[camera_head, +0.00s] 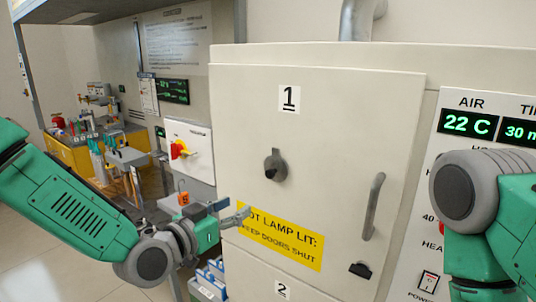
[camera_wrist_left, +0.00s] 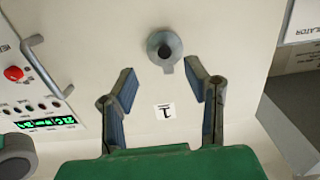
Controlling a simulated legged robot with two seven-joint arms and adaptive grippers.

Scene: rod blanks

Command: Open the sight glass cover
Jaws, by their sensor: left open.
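The sight glass cover (camera_head: 273,165) is a small grey round piece with a tab and a dark spot, on the cream door marked 1 (camera_head: 315,130). It also shows in the wrist view (camera_wrist_left: 164,48), near the top, just beyond the fingertips. My left gripper (camera_head: 232,211) is open and empty, in front of the door's lower left part, below and left of the cover. In the wrist view its two blue-padded fingers (camera_wrist_left: 161,84) stand apart with the number 1 label between them. They look apart from the cover. My right gripper is out of view.
The door has a curved grey handle (camera_head: 374,207) on its right and a yellow warning label (camera_head: 281,236) low down. A control panel (camera_head: 480,112) with green displays is at the right. A white box with a red and yellow switch (camera_head: 180,149) and a cluttered yellow bench (camera_head: 75,158) are at the left.

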